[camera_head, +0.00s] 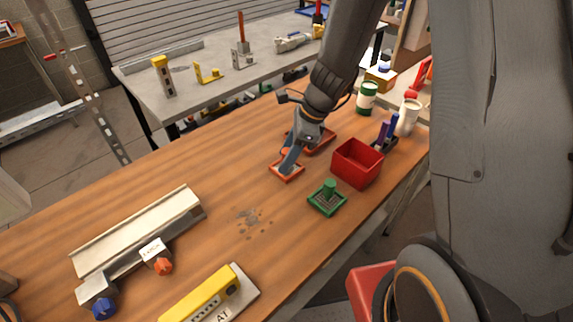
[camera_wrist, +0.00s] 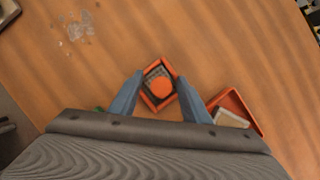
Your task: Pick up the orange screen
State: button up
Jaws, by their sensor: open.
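The orange screen (camera_head: 287,172) is a small square orange frame with a dark mesh, lying on the wooden table. In the wrist view the orange screen (camera_wrist: 159,84) shows a round orange knob at its middle. My gripper (camera_head: 286,163) is low over it and points down. In the wrist view my gripper (camera_wrist: 159,84) is open, with one blue finger on each side of the screen's near part. I cannot tell whether the fingers touch it. In the head view the fingers hide part of the screen.
An orange-red tray (camera_head: 322,143) with a pale item inside lies just beyond the screen. A red bin (camera_head: 357,164) and a green screen (camera_head: 327,198) stand to the right. A metal channel with valves (camera_head: 140,232) lies at left. The table's middle left is clear.

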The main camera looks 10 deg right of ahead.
jog(key=shift+f, duration=0.15)
grip_shut()
